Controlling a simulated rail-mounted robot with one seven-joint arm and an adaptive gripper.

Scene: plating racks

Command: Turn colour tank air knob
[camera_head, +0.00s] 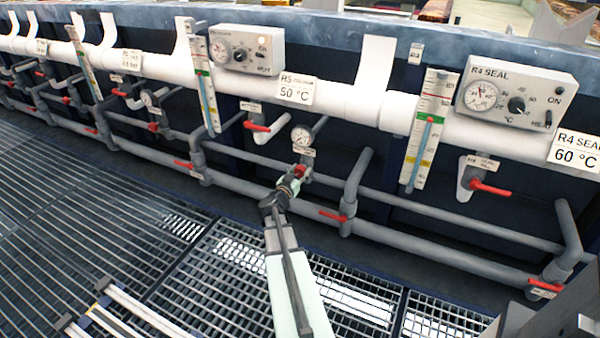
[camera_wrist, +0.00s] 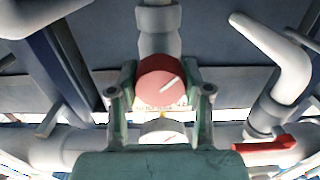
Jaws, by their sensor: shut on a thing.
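A round red knob (camera_wrist: 160,80) with a white pointer line sits between the fingers of my gripper (camera_wrist: 160,95) in the wrist view. The pointer slants up to the right. The fingers are shut on the knob from both sides. In the head view my gripper (camera_head: 290,180) is at the red knob (camera_head: 299,171) on a pipe just below a round gauge (camera_head: 302,135). A small label (camera_head: 304,151) sits between gauge and knob. The colour tank is labelled R5 COLOUR, 50 °C (camera_head: 295,88). In the wrist view a white dial (camera_wrist: 163,130) shows partly behind my gripper.
A red lever valve (camera_head: 257,127) is left of the gauge and another (camera_head: 333,215) is low on the right. Grey pipes (camera_head: 355,180) run along the tanks on both sides. A grated walkway (camera_head: 190,270) lies in front.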

